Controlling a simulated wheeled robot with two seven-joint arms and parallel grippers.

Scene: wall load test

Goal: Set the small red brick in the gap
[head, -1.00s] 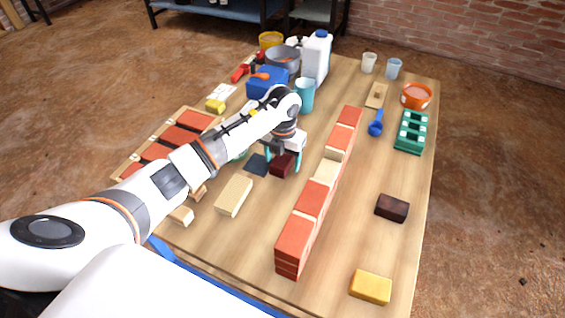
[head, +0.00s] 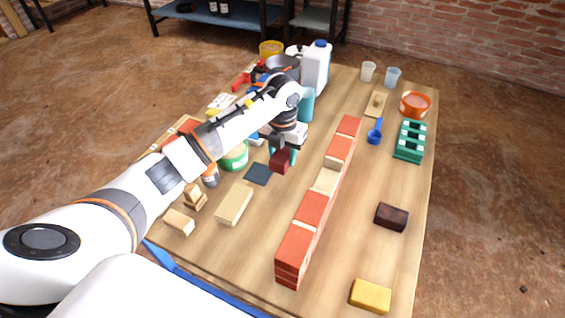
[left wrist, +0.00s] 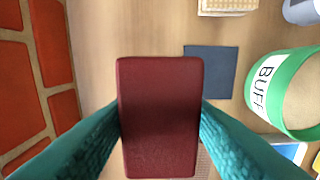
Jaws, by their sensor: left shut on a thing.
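The small dark red brick (head: 280,161) is held between the teal fingers of my left gripper (head: 283,152), left of the wall in the head view. In the left wrist view the brick (left wrist: 160,115) fills the middle, with a finger on each side; it appears held above the table. The orange-red brick wall (head: 296,250) runs lengthwise along the table. A pale section (head: 326,180) shows in its top row between red bricks; I cannot tell how deep it sits. The wall also shows at the left wrist view's left edge (left wrist: 60,45). My right gripper is out of view.
A dark blue square pad (head: 257,173) lies near the brick, beside a green tub (head: 236,157) marked BUFF. Pale wooden blocks (head: 234,204) lie at the near left. A dark brown brick (head: 391,217) and a yellow block (head: 371,295) lie right of the wall, with bare table between.

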